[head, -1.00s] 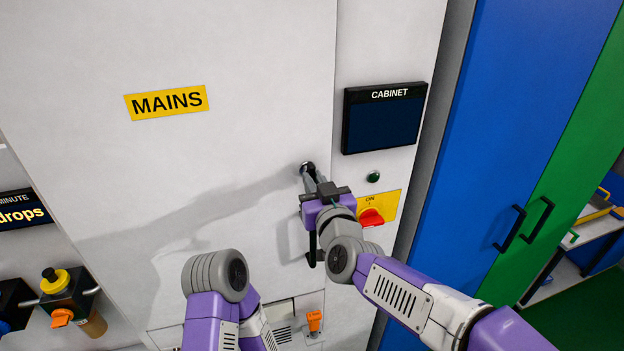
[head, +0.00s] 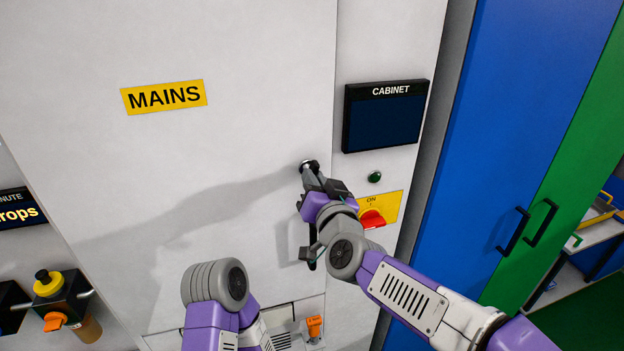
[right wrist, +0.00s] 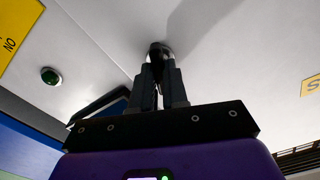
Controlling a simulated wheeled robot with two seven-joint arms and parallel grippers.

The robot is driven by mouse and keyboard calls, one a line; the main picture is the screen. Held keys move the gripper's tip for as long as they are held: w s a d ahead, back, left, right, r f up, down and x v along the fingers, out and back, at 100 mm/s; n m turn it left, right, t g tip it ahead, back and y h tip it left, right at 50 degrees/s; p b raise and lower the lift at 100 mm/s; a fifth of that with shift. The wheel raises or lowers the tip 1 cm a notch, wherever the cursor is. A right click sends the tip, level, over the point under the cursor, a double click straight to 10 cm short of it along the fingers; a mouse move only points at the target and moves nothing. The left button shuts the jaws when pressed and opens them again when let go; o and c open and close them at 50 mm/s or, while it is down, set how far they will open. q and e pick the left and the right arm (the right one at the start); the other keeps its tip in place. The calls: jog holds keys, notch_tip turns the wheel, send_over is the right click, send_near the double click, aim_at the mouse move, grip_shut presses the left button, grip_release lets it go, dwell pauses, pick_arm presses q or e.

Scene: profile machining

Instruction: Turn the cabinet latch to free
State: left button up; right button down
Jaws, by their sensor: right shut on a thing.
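The cabinet latch (head: 308,165) is a small dark round fitting with a bright rim on the light grey MAINS door, near its right edge. In the right wrist view the latch (right wrist: 159,52) sits at the tips of my right gripper. My right gripper (head: 311,172) is shut on the latch, and its fingers hide most of it. Its fingers (right wrist: 160,72) also show in the right wrist view, close together on the dark part. The latch's exact angle is hard to tell. My left arm shows at the bottom, but its gripper is not visible.
A dark CABINET display (head: 385,118), a green button (head: 375,177) and a red switch (head: 372,219) on a yellow plate are right of the latch. A black door handle (head: 312,250) is partly hidden below my right gripper. An orange knob (head: 314,326) is lower down.

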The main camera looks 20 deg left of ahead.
jog(key=m+b, duration=0.2)
jog(key=m, duration=0.2)
jog(key=shift+m, duration=0.3)
